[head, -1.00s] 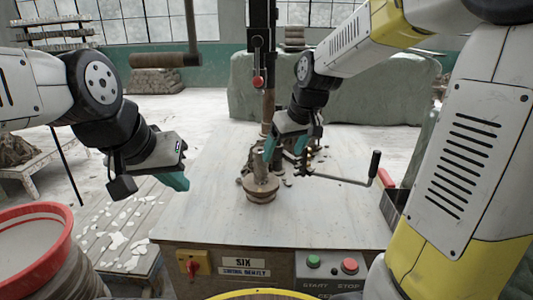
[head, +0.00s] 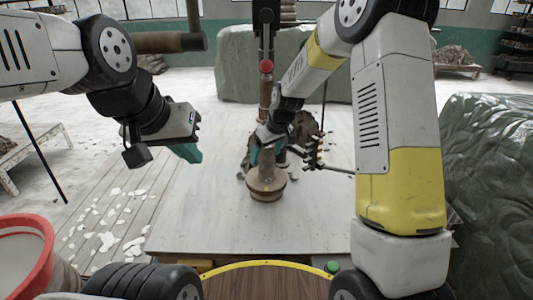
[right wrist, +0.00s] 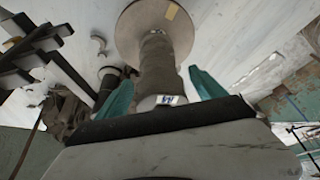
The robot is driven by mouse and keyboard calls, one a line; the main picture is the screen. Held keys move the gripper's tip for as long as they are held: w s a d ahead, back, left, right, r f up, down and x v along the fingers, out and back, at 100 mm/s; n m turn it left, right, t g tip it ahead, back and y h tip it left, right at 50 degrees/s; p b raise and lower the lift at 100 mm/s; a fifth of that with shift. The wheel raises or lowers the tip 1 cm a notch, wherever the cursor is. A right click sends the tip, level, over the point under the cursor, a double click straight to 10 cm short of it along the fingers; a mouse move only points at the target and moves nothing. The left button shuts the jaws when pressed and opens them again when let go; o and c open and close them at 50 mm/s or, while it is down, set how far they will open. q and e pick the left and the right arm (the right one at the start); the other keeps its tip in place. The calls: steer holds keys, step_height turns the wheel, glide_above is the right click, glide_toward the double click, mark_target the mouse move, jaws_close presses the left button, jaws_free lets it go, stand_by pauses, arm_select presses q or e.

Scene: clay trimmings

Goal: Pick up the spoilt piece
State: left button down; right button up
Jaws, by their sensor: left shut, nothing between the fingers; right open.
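A grey-brown, column-like clay piece (right wrist: 157,66) stands on a round disc (right wrist: 128,22) in the right wrist view. A white tag with a blue mark (right wrist: 168,99) shows at its near end. In the head view, its round wooden-looking base (head: 266,187) sits on the pale table. My right gripper (right wrist: 161,92) is open, with one teal finger on either side of the column. I cannot tell whether either finger touches it. No damage on the piece can be made out.
A dark, ragged heap (head: 300,135) and small scraps lie behind the base. A dark toothed rack (head: 316,150) stands close right of my right gripper. An upright post with a red knob (head: 266,67) rises behind. The table front (head: 200,225) is clear.

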steer(key=shift+x, duration=1.4)
steer(key=shift+r, duration=0.1)
jaws_close()
